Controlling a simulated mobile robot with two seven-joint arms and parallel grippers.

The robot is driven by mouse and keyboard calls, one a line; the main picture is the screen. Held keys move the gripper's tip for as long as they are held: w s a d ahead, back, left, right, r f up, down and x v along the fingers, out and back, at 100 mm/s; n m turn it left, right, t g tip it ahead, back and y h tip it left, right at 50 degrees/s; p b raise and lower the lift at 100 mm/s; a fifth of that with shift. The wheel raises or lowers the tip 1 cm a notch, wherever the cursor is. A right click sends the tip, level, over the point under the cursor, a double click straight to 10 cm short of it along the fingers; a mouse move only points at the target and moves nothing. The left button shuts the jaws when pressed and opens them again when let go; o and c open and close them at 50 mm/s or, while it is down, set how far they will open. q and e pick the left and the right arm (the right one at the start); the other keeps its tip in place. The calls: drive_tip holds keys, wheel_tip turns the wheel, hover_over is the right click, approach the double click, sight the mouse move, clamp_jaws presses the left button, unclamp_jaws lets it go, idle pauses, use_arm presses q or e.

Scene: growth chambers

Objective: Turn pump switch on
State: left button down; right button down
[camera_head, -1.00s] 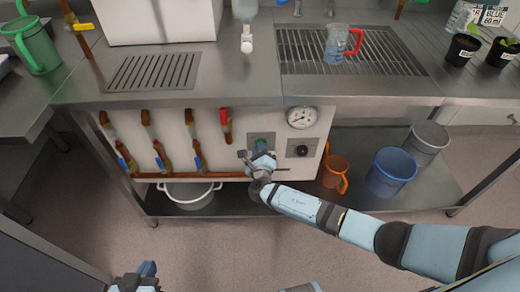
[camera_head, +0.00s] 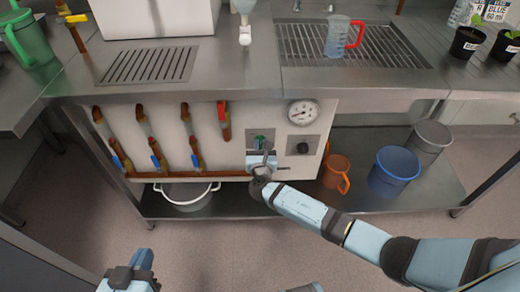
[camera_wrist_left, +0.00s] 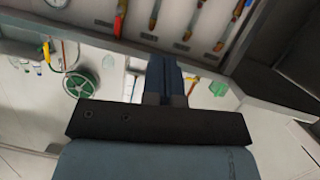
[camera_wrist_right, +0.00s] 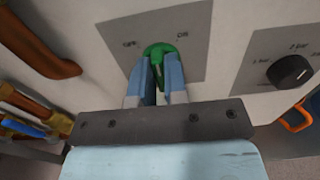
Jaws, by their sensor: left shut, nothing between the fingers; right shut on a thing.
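The pump switch (camera_head: 260,139) is a small green lever on a grey plate on the front of the white panel. In the right wrist view the green lever (camera_wrist_right: 158,50) stands between the OFF and ON labels, and I cannot tell which one it is set to. My right gripper (camera_head: 262,155) is at the plate, and its blue fingers (camera_wrist_right: 160,75) are shut on the lever, hiding its lower part. My left gripper (camera_head: 143,260) is low at the left, away from the panel, shut and empty; its closed fingers also show in the left wrist view (camera_wrist_left: 165,75).
A black knob (camera_head: 303,148) and a round gauge (camera_head: 304,112) sit right of the switch. Several pipe valves, one with a red handle (camera_head: 223,113), are to its left. Below are a white pot (camera_head: 187,199), an orange jug (camera_head: 335,172) and a blue bucket (camera_head: 393,172).

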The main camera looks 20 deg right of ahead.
use_arm(q)
drive_tip(key=d+r+t+h+b, duration=0.3)
drive_tip(key=r+b, duration=0.3)
drive_tip(key=r, duration=0.2)
drive_tip(key=shift+w+d+t+h, duration=0.4)
drive_tip(key=shift+w+d+t, duration=0.05)
drive_tip(key=shift+d+t, duration=0.05)
use_arm(e)
drive_tip(key=shift+s+d+f+m, duration=0.1)
drive_tip(key=shift+m, duration=2.15)
drive_tip(key=shift+s+d+f+m, duration=0.1)
drive_tip(key=shift+m, duration=2.15)
drive_tip(key=c, duration=1.1)
unclamp_jaws()
drive_tip(key=shift+c, duration=0.2)
drive_tip(key=shift+w, duration=0.1)
